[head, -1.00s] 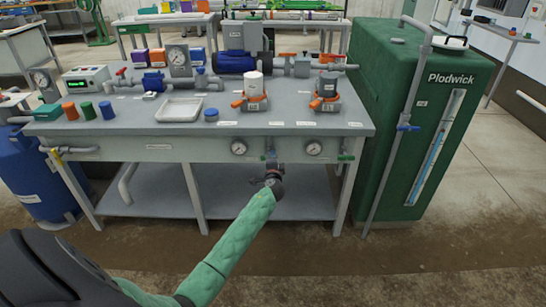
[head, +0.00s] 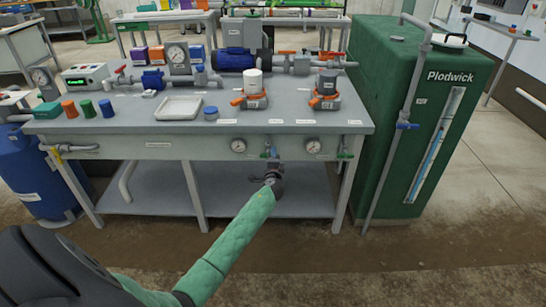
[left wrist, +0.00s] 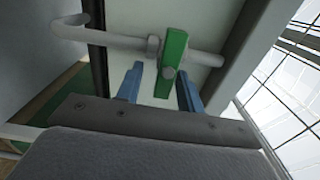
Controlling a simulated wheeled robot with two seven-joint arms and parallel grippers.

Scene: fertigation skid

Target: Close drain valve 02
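My left gripper (head: 269,154) is in front of the bench's front edge, between two round gauges. In the left wrist view its two blue fingers (left wrist: 158,90) stand apart, one on each side of a green valve lever (left wrist: 173,55). The lever sits across a pale pipe (left wrist: 205,58), with a bolt head on it. Gaps show between lever and fingers, so the gripper is open. Another green-handled valve (head: 345,156) is at the bench's right end. No valve number is readable, so I cannot tell which is drain valve 02. My right gripper is not in view.
Gauges (head: 238,146) and (head: 313,147) flank the left gripper closely. The grey bench (head: 150,146) carries pumps, pipes and a tray (head: 179,108). A green Plodwick tank (head: 400,140) stands at right, a blue drum (head: 35,185) at left. The floor in front is clear.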

